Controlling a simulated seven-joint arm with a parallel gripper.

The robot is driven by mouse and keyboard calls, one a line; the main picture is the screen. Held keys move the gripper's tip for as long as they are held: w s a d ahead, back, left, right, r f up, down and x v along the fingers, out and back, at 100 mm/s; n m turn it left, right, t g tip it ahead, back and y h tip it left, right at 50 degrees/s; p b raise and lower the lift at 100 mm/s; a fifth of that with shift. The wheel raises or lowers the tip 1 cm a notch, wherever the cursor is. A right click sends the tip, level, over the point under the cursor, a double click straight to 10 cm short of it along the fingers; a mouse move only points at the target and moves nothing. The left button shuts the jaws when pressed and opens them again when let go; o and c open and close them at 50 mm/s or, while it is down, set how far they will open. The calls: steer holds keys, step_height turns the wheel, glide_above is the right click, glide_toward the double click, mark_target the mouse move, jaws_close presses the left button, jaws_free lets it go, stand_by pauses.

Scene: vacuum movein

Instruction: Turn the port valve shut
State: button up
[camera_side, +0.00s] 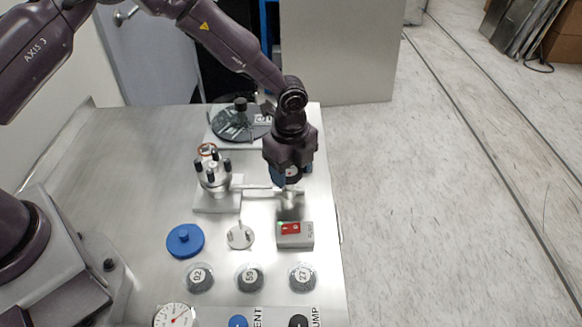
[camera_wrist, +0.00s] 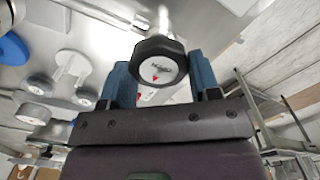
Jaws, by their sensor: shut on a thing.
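The port valve has a black faceted knob (camera_wrist: 147,47) with a white face, small lettering and a red mark, seen in the wrist view. My gripper (camera_wrist: 162,72) has its two blue fingers on either side of this knob and is shut on it. In the side view my gripper (camera_side: 290,178) reaches down over the valve at the end of a metal pipe (camera_side: 258,191). It hides most of the knob there. The lettering on the face is too small to read surely.
The pipe joins a metal fitting (camera_side: 213,180) with several black knobs. In front are a blue disc (camera_side: 185,241), a pale round part (camera_side: 240,236) and a red-switch box (camera_side: 295,235). Several numbered discs and a gauge (camera_side: 174,316) lie nearer. A dark round plate (camera_side: 240,122) stands behind.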

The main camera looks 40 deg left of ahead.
mark_target(290, 172)
steer(key=shift+m, duration=0.6)
steer(key=o, duration=0.9)
step_height(290, 172, up, 13)
stand_by(0.3)
